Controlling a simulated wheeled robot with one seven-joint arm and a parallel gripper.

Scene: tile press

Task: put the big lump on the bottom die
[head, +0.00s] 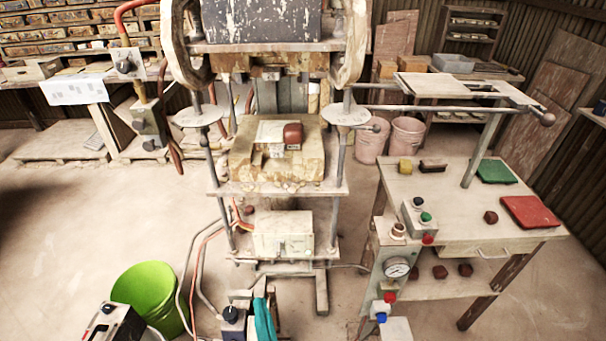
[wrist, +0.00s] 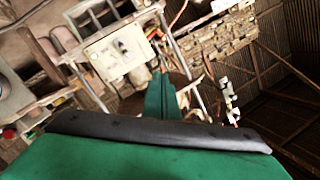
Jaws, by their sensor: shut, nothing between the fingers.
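The big lump (head: 292,134), a red-brown block, rests on top of the bottom die (head: 250,165), right of its middle. The die is a yellowish, worn block on the press's lower plate, below the raised upper part. A pale patch shows on its top beside the lump. My gripper (wrist: 160,88) is green; in the wrist view it is shut with nothing between its fingers. It points toward the press's lower box, apart from the lump. In the head view a teal part of my arm shows at the bottom edge, below and in front of the press.
The side table (head: 450,200) at right holds a smaller dark red lump (head: 490,217), a green pad (head: 496,171), a red pad (head: 530,212) and a control box (head: 418,215). More lumps lie on its shelf. A green bucket (head: 150,292) stands at left. Hoses run beside the press.

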